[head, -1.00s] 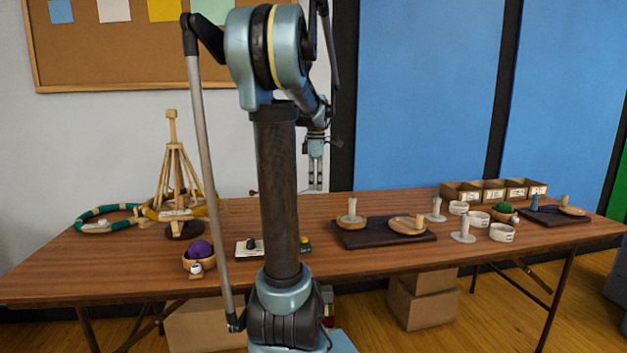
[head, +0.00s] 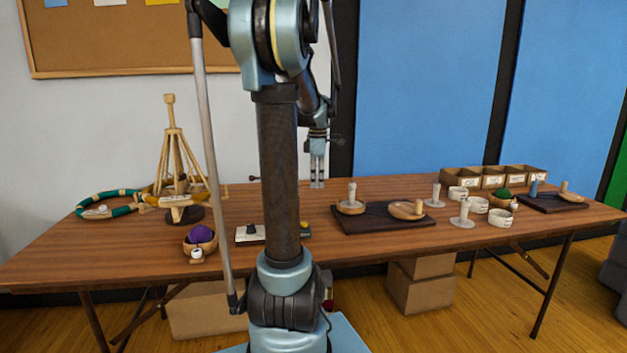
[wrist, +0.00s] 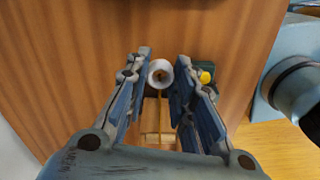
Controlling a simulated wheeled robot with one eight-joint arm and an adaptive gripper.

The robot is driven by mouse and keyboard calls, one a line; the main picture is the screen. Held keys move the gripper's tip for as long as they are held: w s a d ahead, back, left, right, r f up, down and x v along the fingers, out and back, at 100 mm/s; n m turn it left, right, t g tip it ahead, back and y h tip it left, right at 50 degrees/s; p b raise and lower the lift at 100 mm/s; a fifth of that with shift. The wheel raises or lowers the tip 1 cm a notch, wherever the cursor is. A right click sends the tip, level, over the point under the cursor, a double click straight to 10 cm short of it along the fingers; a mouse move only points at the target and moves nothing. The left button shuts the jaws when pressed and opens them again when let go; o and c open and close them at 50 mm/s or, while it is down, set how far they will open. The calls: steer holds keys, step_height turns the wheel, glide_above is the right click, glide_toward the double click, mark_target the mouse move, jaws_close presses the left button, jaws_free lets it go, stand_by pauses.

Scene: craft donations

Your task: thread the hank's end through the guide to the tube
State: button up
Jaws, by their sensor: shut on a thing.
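My gripper (head: 317,186) hangs pointing down above the table's back part, right of my column. In the wrist view my gripper (wrist: 161,60) has its fingertips on both sides of a small white ring-shaped piece (wrist: 154,67) with a dark centre. I cannot tell whether this is the hank's end. A pale wooden strip (wrist: 156,136) shows below it. A green and tan hank-like loop (head: 122,209) lies at the table's left. A wooden tripod frame (head: 169,115) stands beside it, with a yellow loop (head: 155,190) around its foot. I cannot clearly identify the guide or tube.
The wooden table (head: 290,330) is not clear: a bowl with a purple ball (head: 201,233) stands front left. A dark board (head: 385,221) with wooden pieces is right of my column. White cups (head: 500,218), pegs and a sectioned box (head: 490,179) stand farther right.

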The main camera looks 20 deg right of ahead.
steer(key=shift+s+d+r, duration=0.1)
steer(key=shift+d+r, duration=0.3)
steer(key=shift+d, duration=2)
steer(key=shift+d+r, duration=0.4)
steer(key=shift+d, duration=2)
steer(key=shift+s+d+r, duration=0.1)
steer(key=shift+d+r, duration=0.3)
steer(key=shift+d, duration=2)
steer(key=shift+f, duration=1.2)
steer(key=o, duration=0.7)
step_height(320, 180, up, 12)
steer(key=shift+w+f, duration=0.1)
